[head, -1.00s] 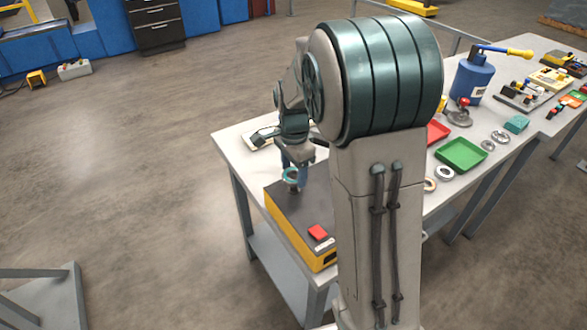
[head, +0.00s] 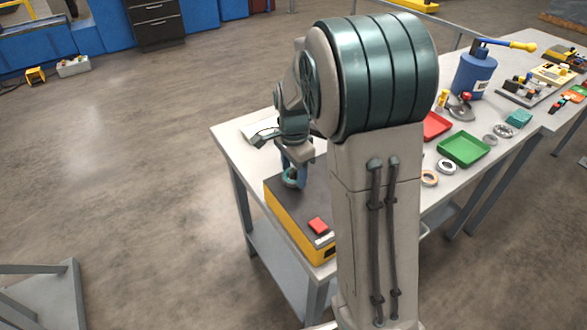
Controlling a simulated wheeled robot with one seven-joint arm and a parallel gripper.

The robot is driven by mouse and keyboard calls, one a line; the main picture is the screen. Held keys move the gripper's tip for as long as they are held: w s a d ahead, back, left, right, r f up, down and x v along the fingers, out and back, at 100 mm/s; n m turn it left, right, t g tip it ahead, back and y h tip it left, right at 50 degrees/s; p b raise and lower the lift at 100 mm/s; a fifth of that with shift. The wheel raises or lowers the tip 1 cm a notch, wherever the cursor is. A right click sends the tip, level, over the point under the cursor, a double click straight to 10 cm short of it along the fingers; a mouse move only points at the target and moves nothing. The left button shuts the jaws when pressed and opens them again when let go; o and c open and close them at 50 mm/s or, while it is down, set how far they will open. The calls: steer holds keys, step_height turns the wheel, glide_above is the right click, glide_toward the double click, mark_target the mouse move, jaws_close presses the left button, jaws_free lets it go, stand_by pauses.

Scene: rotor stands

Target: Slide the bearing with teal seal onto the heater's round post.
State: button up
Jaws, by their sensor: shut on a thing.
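The heater (head: 300,222) is a dark-topped box with yellow sides and a red button, at the front left of the bench. My gripper (head: 291,169) points down over its far end and is shut on the bearing with teal seal (head: 290,179). The bearing sits low, close to the heater's top face, where the round post stands. The post is hidden now by the bearing and the fingers. The bearing appears to be around the post, but I cannot tell whether it rests on the heater.
A green tray (head: 464,149) and a red tray (head: 434,125) lie on the bench (head: 232,135) right of my arm. Loose rings (head: 430,178) lie near them. A blue canister (head: 472,75) stands further back. My arm hides the bench's middle.

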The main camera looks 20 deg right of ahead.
steer(key=shift+f, duration=0.2)
stand_by(0.4)
steer(key=shift+f+b, duration=0.25)
steer(key=shift+b, duration=0.05)
steer(key=o, duration=1.4)
steer(key=shift+r, duration=0.15)
steer(key=shift+r+p, duration=3.45)
steer(key=shift+r, duration=0.95)
